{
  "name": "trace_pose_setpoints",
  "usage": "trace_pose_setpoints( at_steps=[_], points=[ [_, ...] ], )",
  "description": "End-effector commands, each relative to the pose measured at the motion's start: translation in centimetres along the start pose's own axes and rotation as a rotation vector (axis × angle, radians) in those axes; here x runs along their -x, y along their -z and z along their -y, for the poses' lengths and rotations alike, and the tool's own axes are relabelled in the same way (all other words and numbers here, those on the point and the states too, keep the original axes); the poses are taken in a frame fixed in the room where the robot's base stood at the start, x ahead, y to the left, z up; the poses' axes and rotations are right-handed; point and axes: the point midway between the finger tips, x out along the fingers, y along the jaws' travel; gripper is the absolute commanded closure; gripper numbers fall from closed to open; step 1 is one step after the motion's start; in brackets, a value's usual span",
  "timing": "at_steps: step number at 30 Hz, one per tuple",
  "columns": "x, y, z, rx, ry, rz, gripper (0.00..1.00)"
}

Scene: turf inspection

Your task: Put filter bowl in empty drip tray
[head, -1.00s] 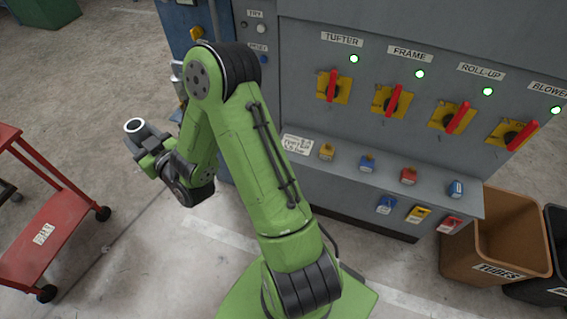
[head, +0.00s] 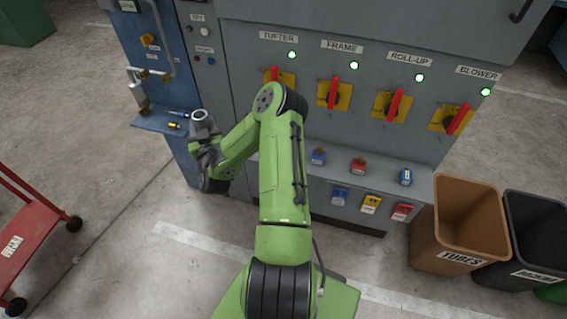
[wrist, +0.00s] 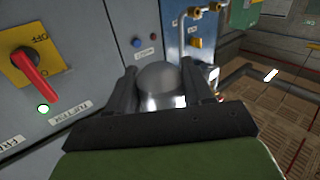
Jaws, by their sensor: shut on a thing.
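A grey metal cup-shaped piece with a round, ring-like end, which looks like the filter bowl (head: 199,115), is held in my gripper (head: 203,139). In the wrist view the bowl (wrist: 160,82) shows as a shiny rounded shape between the two dark fingers of my gripper (wrist: 159,92). My gripper is shut on it and holds it in the air, in the picture just right of a small blue shelf (head: 150,122) on the blue panel. Whether that shelf is the drip tray, I cannot tell. No other clear drip tray shows.
The blue panel (head: 135,40) carries pipes and a pale cylinder (head: 137,93); small tools lie on its shelf. A grey cabinet (head: 240,90) with red-handled switches stands behind my arm. A red cart (head: 30,240) is at left, bins (head: 455,225) at right. Floor between is clear.

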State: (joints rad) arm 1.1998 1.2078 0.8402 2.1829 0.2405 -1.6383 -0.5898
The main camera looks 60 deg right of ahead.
Motion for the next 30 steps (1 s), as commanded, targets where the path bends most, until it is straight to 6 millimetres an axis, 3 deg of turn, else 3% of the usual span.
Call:
trace_pose_setpoints(
  at_steps=[1, 6, 9, 13, 18, 30],
  points=[
    [-0.5, -1.3, -3.0, -0.004, -0.076, 0.008, 1.00],
    [-0.8, -4.8, -12.2, -0.001, -0.309, 0.024, 1.00],
    [-0.2, -6.8, -17.1, 0.000, -0.439, 0.031, 1.00],
    [1.0, -8.6, -21.7, 0.003, -0.562, 0.039, 1.00],
    [1.7, -10.4, -23.9, 0.005, -0.623, 0.043, 1.00],
    [1.6, -18.7, -23.4, 0.007, -0.622, 0.042, 1.00]
  ],
)
